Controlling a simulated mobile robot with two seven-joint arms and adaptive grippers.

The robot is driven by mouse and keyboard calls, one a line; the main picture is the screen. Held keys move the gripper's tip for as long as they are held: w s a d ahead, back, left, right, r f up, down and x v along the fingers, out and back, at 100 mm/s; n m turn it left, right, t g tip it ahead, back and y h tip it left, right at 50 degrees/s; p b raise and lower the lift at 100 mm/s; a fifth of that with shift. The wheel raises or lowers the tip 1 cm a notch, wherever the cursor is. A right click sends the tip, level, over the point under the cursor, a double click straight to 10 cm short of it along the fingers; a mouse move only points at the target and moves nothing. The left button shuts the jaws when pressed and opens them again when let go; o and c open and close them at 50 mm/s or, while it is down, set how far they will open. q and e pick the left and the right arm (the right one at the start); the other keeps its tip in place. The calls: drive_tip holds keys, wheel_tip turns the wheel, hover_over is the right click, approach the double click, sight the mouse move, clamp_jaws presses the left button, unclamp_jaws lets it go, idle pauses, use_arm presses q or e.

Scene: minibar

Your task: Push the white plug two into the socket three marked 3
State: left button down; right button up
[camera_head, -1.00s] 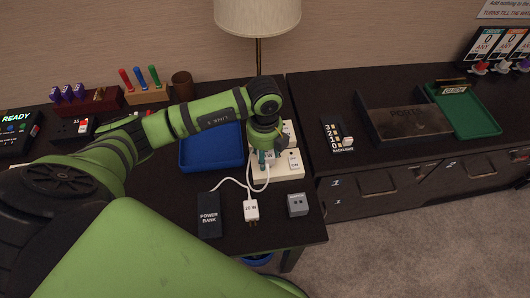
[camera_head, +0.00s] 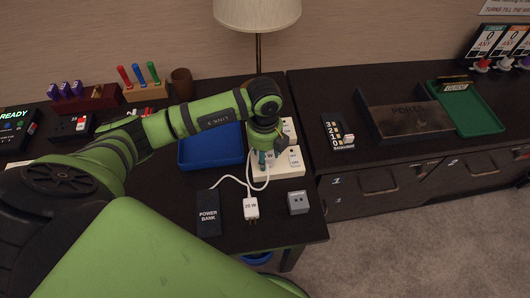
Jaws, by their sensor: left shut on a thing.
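My left gripper (camera_head: 265,158) points down over the white socket board (camera_head: 286,172), its fingers shut at the board's left part. A white plug is at the fingers, mostly hidden by them; I cannot tell how deep it sits or read its mark. A white cable (camera_head: 263,188) loops up to the fingers from below. The socket markings are hidden or too small to read, so I cannot tell which socket is socket three. My right gripper is not in view.
A white 20 W plug (camera_head: 251,208), a black power bank (camera_head: 208,213) and a grey cube (camera_head: 298,203) lie in front of the board. A blue tray (camera_head: 208,153) is to its left. A lamp (camera_head: 257,14) stands behind.

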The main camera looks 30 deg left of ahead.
use_arm(q)
drive_tip(key=shift+s+f+b, duration=0.1)
drive_tip(key=shift+f+b, duration=0.4)
drive_tip(key=shift+f, duration=0.2)
drive_tip(key=c, duration=0.5)
unclamp_jaws()
drive_tip(key=shift+r, duration=0.2)
wheel_tip(320, 180, up, 12)
drive_tip(key=shift+f, duration=0.15)
